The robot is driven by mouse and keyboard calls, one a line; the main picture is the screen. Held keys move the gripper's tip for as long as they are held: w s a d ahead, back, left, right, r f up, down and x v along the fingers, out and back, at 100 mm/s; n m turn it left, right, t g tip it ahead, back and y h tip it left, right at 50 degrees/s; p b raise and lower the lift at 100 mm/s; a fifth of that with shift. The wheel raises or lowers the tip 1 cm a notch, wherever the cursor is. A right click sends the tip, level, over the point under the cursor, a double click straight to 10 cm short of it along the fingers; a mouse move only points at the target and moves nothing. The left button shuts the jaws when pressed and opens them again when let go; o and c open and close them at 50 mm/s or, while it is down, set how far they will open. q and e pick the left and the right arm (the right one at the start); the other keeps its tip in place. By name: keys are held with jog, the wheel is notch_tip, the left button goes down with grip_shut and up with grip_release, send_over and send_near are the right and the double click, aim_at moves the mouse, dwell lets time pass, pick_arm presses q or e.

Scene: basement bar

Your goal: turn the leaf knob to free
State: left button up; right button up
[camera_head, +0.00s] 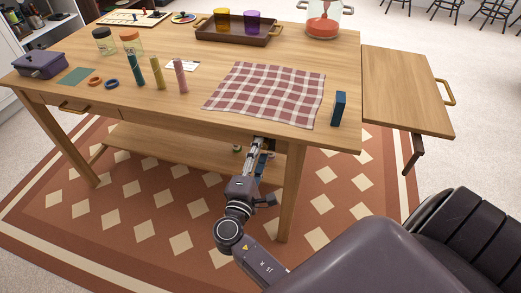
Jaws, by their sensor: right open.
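The wooden table (190,110) has a leaf (405,90) standing out level at its right side. A bracket (415,152) hangs under the leaf, and a handle (447,92) is on its outer edge. My right gripper (260,152) reaches up from below to the table's front edge, left of the front right leg. It is open. A small dark fitting at the front edge is partly hidden by the fingers; I cannot tell whether it is the leaf knob or whether the fingers touch it. My left gripper is not in view.
A checked cloth (268,93) and a blue box (339,108) lie near the front edge. Bottles, jars, a tray (238,34) with cups and a glass dispenser (323,22) stand on the table. A table leg (290,190) is close right of my gripper.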

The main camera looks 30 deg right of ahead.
jog(key=v, duration=0.6)
jog(key=shift+s, duration=0.1)
dwell(0.3)
